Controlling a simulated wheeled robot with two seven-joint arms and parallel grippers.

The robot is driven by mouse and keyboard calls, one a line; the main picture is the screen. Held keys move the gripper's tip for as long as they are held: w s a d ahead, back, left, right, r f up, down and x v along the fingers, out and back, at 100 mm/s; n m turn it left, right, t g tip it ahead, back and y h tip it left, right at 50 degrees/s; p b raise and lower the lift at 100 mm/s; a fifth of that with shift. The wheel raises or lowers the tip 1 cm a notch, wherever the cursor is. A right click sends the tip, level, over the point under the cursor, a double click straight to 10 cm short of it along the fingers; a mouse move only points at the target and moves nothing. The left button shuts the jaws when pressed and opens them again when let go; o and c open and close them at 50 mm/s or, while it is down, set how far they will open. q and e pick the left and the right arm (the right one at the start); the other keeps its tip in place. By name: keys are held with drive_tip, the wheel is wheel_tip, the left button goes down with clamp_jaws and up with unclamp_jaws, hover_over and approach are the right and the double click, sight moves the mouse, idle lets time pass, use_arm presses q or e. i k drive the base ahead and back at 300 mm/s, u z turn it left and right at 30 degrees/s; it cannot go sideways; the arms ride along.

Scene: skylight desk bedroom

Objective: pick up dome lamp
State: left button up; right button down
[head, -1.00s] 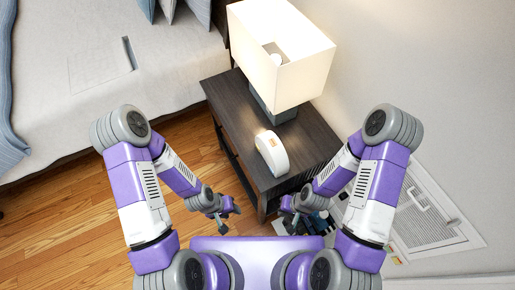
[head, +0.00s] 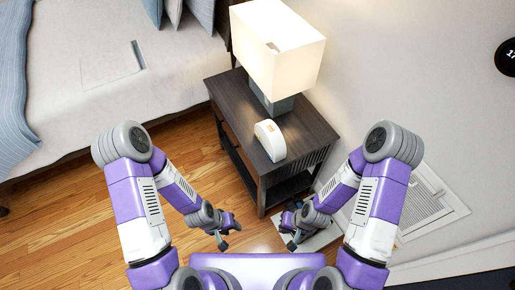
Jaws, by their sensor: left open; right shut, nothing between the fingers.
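The white dome lamp (head: 270,140) stands on the dark wooden nightstand (head: 230,92), near its front edge. It has a rounded top and a small orange mark on its face. My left gripper (head: 230,233) is open and empty over the floor, below and to the left of the nightstand in the picture. My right gripper (head: 291,236) is shut and empty, below the nightstand's front right side. Neither gripper touches the dome lamp.
A large lit table lamp (head: 282,55) with a box shade stands behind the dome lamp. The bed (head: 75,105) is at the left, with pillows at the top. A white wall with a vent (head: 427,205) is at the right. Wooden floor (head: 120,215) is clear at the left.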

sight(274, 143)
drive_tip(key=z, duration=1.3)
drive_tip(key=i, duration=0.45)
drive_tip(key=u, duration=0.65)
